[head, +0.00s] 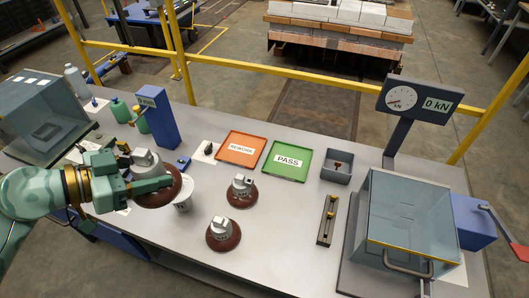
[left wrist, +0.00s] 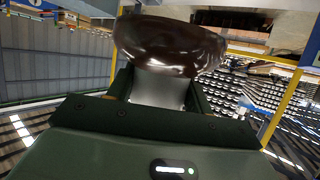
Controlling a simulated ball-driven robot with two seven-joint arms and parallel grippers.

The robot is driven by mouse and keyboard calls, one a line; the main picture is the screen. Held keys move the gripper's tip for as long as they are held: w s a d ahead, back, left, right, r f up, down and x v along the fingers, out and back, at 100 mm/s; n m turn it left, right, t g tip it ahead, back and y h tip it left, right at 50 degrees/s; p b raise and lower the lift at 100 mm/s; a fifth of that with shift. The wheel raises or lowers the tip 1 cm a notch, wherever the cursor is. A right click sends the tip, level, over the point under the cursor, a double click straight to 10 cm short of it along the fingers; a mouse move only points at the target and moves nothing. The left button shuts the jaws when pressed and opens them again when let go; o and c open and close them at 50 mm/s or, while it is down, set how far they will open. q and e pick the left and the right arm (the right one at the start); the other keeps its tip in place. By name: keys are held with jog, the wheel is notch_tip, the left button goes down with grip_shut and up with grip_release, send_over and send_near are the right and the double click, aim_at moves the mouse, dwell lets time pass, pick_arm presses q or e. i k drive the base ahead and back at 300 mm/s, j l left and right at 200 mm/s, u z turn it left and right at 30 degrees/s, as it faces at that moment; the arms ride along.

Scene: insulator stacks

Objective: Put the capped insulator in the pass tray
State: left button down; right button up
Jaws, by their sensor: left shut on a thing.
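My left gripper (head: 147,172) is shut on an insulator with a grey metal cap (head: 142,157) and a brown disc, held above the left part of the bench. In the left wrist view the glossy brown disc (left wrist: 170,45) shows beyond the fingers, with the pale cap between them. The green pass tray (head: 300,174) lies flat and empty but for its label, to the right of the gripper and apart from it. Two similar capped insulators (head: 241,190) (head: 222,234) stand on the bench between gripper and tray. My right gripper is out of view.
An orange rework tray (head: 232,157) lies left of the pass tray. A white cup-like piece (head: 183,203) stands beside the held insulator. A blue post (head: 157,118), a grey bin (head: 336,167) and a clear-walled test box (head: 410,215) stand on the bench.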

aim_at(289, 160)
jog(key=i+j+z, duration=0.15)
jog(key=j+z, duration=0.25)
jog(key=j, duration=0.25)
jog(key=j+z, duration=0.35)
jog(key=j, duration=0.3)
jog(key=z, duration=1.15)
jog(key=i+j, duration=0.05)
